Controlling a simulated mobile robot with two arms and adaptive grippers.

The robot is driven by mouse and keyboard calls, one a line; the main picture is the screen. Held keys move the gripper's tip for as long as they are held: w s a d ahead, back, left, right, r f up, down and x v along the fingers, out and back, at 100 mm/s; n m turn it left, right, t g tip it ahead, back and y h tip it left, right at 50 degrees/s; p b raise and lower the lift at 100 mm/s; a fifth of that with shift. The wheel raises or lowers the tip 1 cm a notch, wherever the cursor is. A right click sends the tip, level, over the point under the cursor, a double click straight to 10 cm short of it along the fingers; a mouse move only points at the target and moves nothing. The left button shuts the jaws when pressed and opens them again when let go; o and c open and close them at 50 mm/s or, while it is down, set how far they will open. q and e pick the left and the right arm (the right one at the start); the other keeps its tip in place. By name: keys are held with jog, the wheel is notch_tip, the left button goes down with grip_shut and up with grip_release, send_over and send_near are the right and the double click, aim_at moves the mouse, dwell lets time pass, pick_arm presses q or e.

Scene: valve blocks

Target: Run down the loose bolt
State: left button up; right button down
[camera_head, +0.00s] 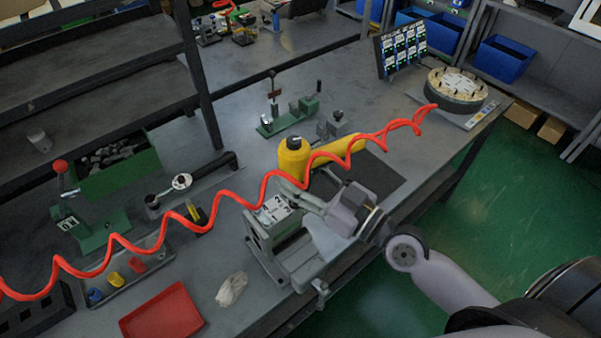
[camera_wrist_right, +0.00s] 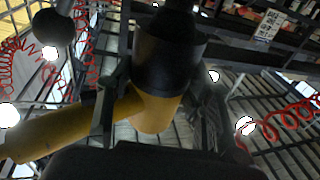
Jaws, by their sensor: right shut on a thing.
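A yellow power tool (camera_head: 295,158) with a dark top stands upright above the bench, its yellow handle reaching to the right. My right gripper (camera_head: 305,187) is at the tool, coming from the lower right. In the right wrist view the tool's yellow body (camera_wrist_right: 158,108) and black upper part fill the space between the dark fingers, and the gripper is shut on it. A grey block with a pale marked top (camera_head: 276,209) sits in a fixture just below and in front of the tool. The loose bolt cannot be made out. My left gripper is not in view.
A red coiled hose (camera_head: 235,198) crosses the bench in front of the tool. A red tray (camera_head: 162,314), a crumpled cloth (camera_head: 231,289) and a green lever press (camera_head: 92,232) stand to the left. A round fixture (camera_head: 456,90) stands at the far right. A dark mat (camera_head: 385,178) lies bare.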

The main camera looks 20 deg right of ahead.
aim_at(300, 149)
jog(key=shift+s+a+f, duration=0.1)
jog(key=shift+f, duration=0.2)
dwell(1.9)
jog(key=shift+r, duration=0.15)
jog(key=shift+r+p, duration=0.4)
jog(key=shift+r, duration=0.2)
notch_tip(300, 149, up, 6)
jog(key=p, duration=0.6)
jog(key=shift+r, duration=0.15)
